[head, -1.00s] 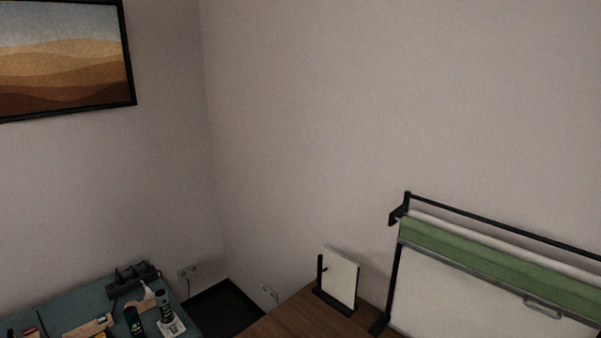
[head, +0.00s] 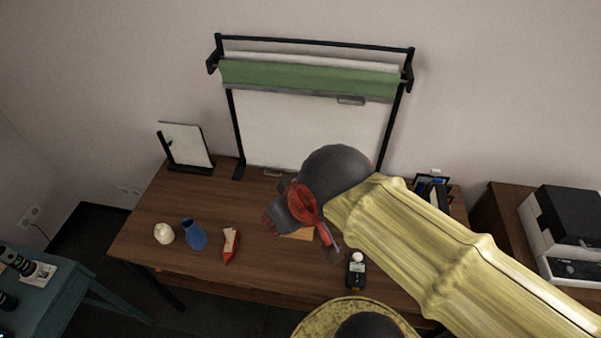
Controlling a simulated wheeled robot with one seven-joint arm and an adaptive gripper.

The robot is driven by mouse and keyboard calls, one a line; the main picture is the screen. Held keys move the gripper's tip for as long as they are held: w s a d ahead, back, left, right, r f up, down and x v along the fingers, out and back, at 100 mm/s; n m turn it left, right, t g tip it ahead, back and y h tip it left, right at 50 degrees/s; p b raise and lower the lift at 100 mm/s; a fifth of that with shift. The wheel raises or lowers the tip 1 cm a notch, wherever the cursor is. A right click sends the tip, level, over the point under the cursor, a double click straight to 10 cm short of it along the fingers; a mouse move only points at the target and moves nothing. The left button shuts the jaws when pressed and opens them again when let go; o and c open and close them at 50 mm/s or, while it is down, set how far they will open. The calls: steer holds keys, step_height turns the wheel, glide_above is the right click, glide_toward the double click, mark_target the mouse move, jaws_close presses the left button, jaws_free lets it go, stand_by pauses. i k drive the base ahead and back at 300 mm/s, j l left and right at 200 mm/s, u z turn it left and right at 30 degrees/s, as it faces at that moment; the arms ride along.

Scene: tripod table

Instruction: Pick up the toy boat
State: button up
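The toy boat (head: 230,246) is small, with a red hull and a white upper part. It sits on the wooden table (head: 165,200), near its front edge and left of the middle. My gripper (head: 300,228) is above the table, to the right of the boat and apart from it. My own arm and wrist cover part of it, so its opening is not clear. Nothing shows held in it.
A blue vase (head: 194,234) and a cream object (head: 163,233) stand left of the boat. A black bottle-like item (head: 356,270) stands to the right. A framed stand (head: 187,146) and a whiteboard rack (head: 300,125) are at the back. A teal table (head: 60,300) is at lower left.

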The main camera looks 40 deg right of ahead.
mark_target(229, 247)
steer(key=j+z, duration=0.2)
steer(key=z, duration=0.3)
steer(key=k+j+z, duration=0.1)
steer(key=z, duration=0.35)
steer(key=k+j+z, duration=0.1)
steer(key=z, duration=0.4)
steer(key=k+j+z, duration=0.25)
steer(key=k+j, duration=0.15)
steer(key=k+j+z, duration=0.25)
steer(key=k, duration=0.2)
